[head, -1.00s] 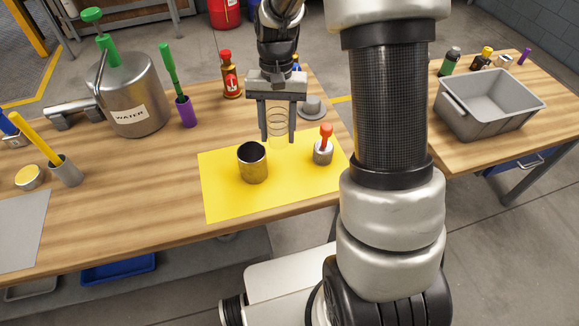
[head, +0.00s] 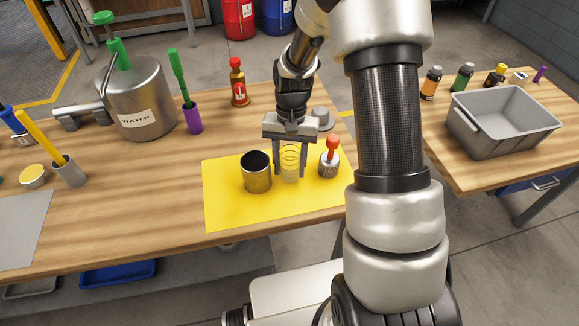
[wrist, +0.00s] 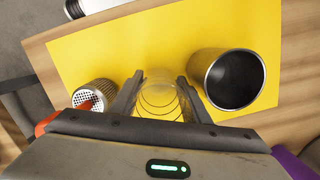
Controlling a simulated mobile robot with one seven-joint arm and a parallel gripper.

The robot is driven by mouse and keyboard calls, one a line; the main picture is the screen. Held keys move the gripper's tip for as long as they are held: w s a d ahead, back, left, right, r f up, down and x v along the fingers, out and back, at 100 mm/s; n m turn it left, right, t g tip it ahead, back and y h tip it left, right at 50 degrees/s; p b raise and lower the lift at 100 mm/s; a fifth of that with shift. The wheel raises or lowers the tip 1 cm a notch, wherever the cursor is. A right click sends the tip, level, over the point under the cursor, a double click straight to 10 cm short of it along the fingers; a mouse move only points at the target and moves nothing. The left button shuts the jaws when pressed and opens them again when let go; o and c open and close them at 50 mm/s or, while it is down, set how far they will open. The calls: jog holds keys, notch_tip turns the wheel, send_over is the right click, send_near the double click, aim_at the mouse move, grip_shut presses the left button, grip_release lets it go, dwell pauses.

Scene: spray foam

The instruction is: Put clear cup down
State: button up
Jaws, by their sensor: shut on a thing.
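The clear cup (head: 290,163) is transparent with ring lines around it. My gripper (head: 290,172) is shut on it, one finger on each side. In the head view the cup is over the yellow mat (head: 225,213), between a metal cup and a small metal container. I cannot tell for sure whether its base touches the mat. In the wrist view the clear cup (wrist: 162,97) sits between my two fingers, upright as far as I can see.
The open metal cup (head: 257,175) stands close to the left of my gripper. The container with a red-orange handle (head: 329,160) stands close to the right. A grey lid-like piece (head: 322,118) lies behind. The front of the mat is clear.

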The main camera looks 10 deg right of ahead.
jog(key=shift+f, duration=0.15)
jog(key=shift+f, duration=0.15)
jog(key=o, duration=0.6)
jog(key=shift+o, duration=0.7)
